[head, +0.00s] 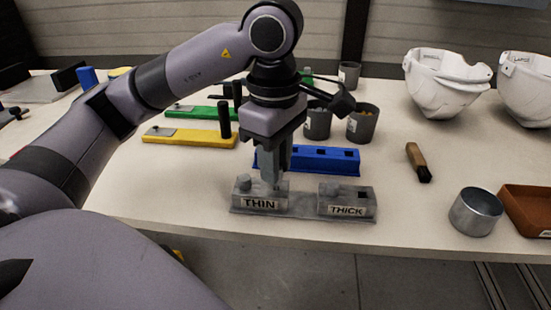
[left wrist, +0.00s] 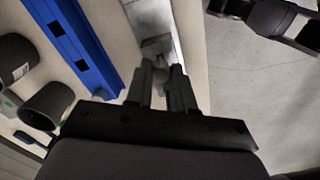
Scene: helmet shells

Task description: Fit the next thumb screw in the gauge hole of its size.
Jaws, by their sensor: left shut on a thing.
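The grey gauge (head: 303,214) lies near the table's front edge, with a block marked THIN on the left and one marked THICK on the right. A small grey knob (head: 244,182) stands on the left of the THIN block. The THICK block has a dark square hole (head: 333,188) and a small raised grey piece (head: 361,194). My left gripper (head: 277,184) points down at the right part of the THIN block, shut on a small grey thumb screw (left wrist: 158,60), mostly hidden by the fingers. I cannot tell whether the screw is in the hole. My right gripper is not in view.
A blue bar with square holes (head: 320,160) lies just behind the gauge. Yellow (head: 190,138) and green (head: 197,112) bars, dark cups (head: 362,125) and white helmet shells (head: 445,84) stand farther back. A brown-handled tool (head: 416,158) and metal cup (head: 476,213) are at right.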

